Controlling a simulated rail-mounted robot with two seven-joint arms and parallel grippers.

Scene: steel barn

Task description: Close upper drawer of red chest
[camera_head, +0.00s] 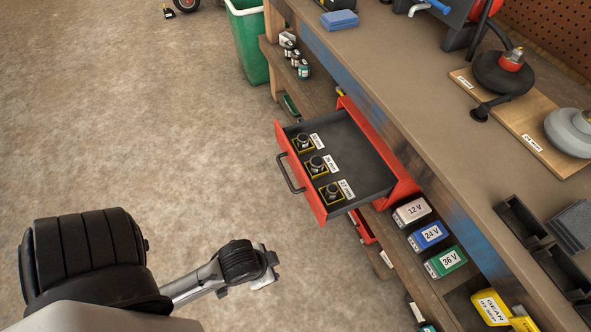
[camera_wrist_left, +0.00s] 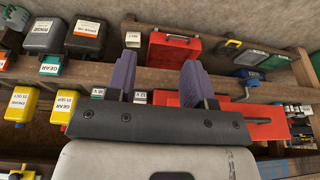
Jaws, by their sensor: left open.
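The red chest (camera_head: 362,118) sits under the workbench top. Its upper drawer (camera_head: 300,183) is pulled well out, with a dark bar handle (camera_head: 290,173) on its red front. Three dark metal fittings (camera_head: 317,164) with white labels stand in yellow-edged spots inside it. My left gripper (camera_head: 268,281) is below and left of the drawer front in the head view, apart from it. In the left wrist view my left gripper (camera_wrist_left: 157,80) has its two purple fingers spread with nothing between them. Red panels of the chest (camera_wrist_left: 220,118) show behind and right of the fingers. My right gripper is not in view.
Battery packs (camera_head: 428,236) marked 12 V, 24 V and 36 V stand right of the drawer on the shelf. A green bin (camera_head: 248,42) is at the back. A red case (camera_wrist_left: 172,52) lies on a shelf. The floor left of the drawer is clear.

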